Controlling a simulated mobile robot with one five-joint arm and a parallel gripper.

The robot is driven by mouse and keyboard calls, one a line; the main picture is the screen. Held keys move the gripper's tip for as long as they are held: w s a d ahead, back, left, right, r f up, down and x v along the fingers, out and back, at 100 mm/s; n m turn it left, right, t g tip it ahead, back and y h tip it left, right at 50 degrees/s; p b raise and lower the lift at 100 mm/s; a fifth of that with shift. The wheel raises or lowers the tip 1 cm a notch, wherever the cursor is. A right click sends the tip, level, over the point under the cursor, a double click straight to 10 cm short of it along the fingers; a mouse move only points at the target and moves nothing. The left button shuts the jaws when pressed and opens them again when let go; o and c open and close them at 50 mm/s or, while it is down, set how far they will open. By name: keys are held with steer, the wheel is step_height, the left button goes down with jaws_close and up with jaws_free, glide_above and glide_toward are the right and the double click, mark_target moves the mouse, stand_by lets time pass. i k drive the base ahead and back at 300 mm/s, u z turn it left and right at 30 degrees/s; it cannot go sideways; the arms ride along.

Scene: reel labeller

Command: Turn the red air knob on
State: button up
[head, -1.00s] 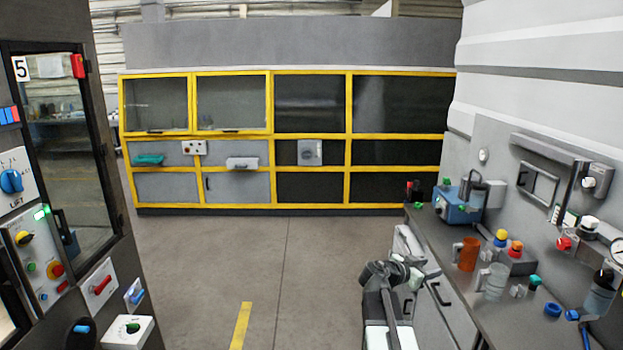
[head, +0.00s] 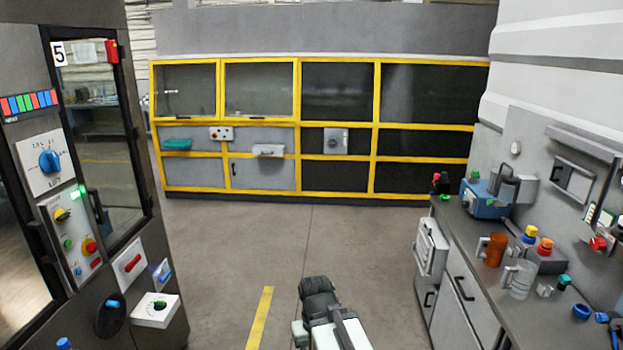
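Several red controls show, and I cannot read which is marked for air. A red knob (head: 598,243) sits on the right wall panel above the bench, near the right edge of the picture. A red handle on a white plate (head: 133,263) is on the left machine's front. The end of my arm, with my gripper (head: 318,288), is low in the middle, over the open floor. It is apart from all these controls. Its fingers cannot be made out, so I cannot tell if it is open or shut. I see nothing held.
The right bench (head: 484,262) carries an orange mug (head: 494,250), a clear jug (head: 521,279) and a blue device (head: 484,200). The left machine (head: 150,225) has a blue dial (head: 49,161) and several buttons. A yellow-framed cabinet (head: 300,122) closes the back. The floor between is clear.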

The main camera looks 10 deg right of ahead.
mark_target(598, 244)
steer(key=z, duration=2.45)
